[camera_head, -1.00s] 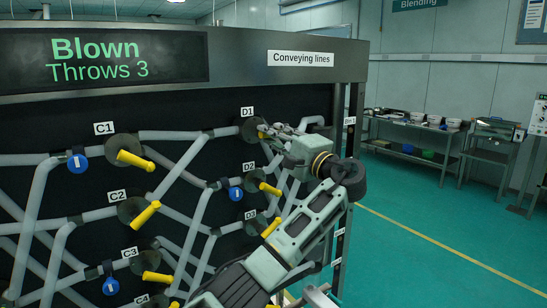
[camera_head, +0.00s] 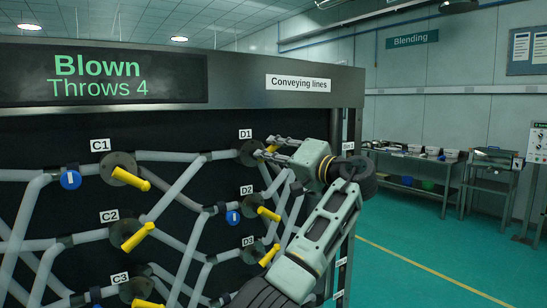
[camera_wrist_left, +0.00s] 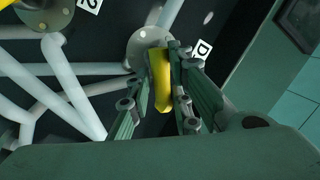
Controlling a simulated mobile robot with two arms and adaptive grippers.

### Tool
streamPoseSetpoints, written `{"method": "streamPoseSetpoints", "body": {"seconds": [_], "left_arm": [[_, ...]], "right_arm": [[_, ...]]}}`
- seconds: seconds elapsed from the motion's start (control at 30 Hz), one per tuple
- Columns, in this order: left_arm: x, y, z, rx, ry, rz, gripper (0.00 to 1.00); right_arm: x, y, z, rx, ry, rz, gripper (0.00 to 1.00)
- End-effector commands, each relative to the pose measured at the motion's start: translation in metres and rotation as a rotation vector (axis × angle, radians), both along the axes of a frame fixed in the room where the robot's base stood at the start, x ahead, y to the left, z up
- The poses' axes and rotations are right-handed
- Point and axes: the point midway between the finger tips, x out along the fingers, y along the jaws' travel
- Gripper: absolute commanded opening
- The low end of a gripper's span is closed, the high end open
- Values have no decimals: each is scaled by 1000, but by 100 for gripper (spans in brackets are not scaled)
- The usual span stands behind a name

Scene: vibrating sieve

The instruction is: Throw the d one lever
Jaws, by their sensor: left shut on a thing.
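The D1 lever (camera_head: 272,149) is a short yellow handle on a round dark hub (camera_head: 248,152) under the D1 label (camera_head: 245,134), at the upper right of the panel. My left gripper (camera_head: 270,147) is at this handle, its fingers on either side, and partly hides it. In the left wrist view the yellow handle (camera_wrist_left: 160,82) stands between the two fingers of my left gripper (camera_wrist_left: 158,98), with the grey hub (camera_wrist_left: 150,45) behind. The gripper is shut on the handle. My right gripper is not in view.
The D2 lever (camera_head: 268,214) and D3 lever (camera_head: 269,255) lie below, close to my left arm. Yellow C levers (camera_head: 130,178) and grey pipes cover the panel's left. The sign (camera_head: 98,78) reads "Blown Throws 4". Open green floor (camera_head: 430,245) and benches lie to the right.

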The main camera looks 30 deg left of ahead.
Motion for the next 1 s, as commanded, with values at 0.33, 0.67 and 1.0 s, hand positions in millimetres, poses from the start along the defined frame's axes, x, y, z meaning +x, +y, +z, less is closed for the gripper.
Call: {"method": "streamPoseSetpoints", "body": {"seconds": [0.33, 0.67, 1.0], "left_arm": [[-2, 1, 3, -2, -19, 4, 0], [-2, 1, 2, -3, -17, 6, 33], [-1, -1, 0, -5, -14, 3, 34]], "right_arm": [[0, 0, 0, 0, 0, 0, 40], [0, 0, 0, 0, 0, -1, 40], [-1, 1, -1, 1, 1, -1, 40]]}}
